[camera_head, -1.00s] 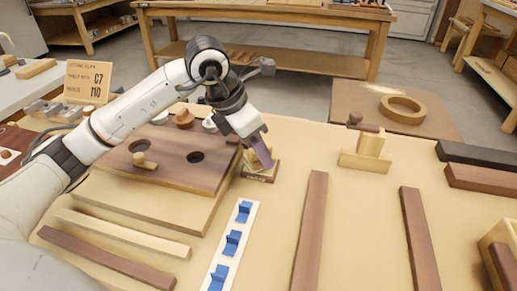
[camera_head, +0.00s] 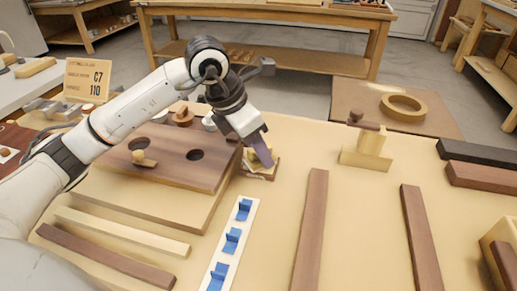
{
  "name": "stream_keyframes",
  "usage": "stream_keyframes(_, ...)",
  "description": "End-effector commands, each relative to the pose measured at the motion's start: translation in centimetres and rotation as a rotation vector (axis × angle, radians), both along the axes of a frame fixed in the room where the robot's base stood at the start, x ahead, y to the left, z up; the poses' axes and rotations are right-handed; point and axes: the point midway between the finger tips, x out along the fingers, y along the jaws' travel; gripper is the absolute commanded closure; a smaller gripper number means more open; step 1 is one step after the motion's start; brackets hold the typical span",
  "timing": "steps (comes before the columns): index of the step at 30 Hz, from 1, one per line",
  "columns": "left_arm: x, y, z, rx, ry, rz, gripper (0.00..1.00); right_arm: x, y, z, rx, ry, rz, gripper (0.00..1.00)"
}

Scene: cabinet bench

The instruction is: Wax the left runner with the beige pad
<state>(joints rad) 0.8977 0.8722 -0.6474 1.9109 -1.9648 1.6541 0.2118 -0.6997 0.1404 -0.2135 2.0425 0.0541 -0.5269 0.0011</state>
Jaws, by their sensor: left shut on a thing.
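My left gripper (camera_head: 263,158) points down over a small tray (camera_head: 260,176) beside the brown board. It is shut on the beige pad (camera_head: 250,155), which shows only in part around the purple-grey fingers. I cannot tell whether the pad still touches the tray. The left runner (camera_head: 312,220), a long brown strip, lies on the bench to the right of the gripper, apart from it. A second brown runner (camera_head: 420,235) lies further right. My right gripper is not in view.
A white strip with blue clips (camera_head: 231,242) lies between the brown board (camera_head: 165,165) and the left runner. A wooden block with a knob (camera_head: 367,150) stands behind the runners. Dark bars (camera_head: 480,176) lie at the right. The bench between the runners is clear.

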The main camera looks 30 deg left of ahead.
Motion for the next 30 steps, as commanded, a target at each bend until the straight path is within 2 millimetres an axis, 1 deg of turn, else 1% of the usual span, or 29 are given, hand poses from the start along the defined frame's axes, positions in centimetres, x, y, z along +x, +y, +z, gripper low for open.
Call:
stream_keyframes(13, -0.1, 0.0, -0.2, 0.002, 0.005, 0.0, 0.81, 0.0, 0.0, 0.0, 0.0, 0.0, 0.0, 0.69)
stream_keyframes(17, -0.1, 0.0, 0.0, 0.002, 0.005, 0.0, 0.81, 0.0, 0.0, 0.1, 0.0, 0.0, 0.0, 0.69)
stream_keyframes(30, 0.0, 0.0, 3.6, 0.001, 0.001, 0.001, 0.81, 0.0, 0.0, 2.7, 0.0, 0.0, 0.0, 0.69)
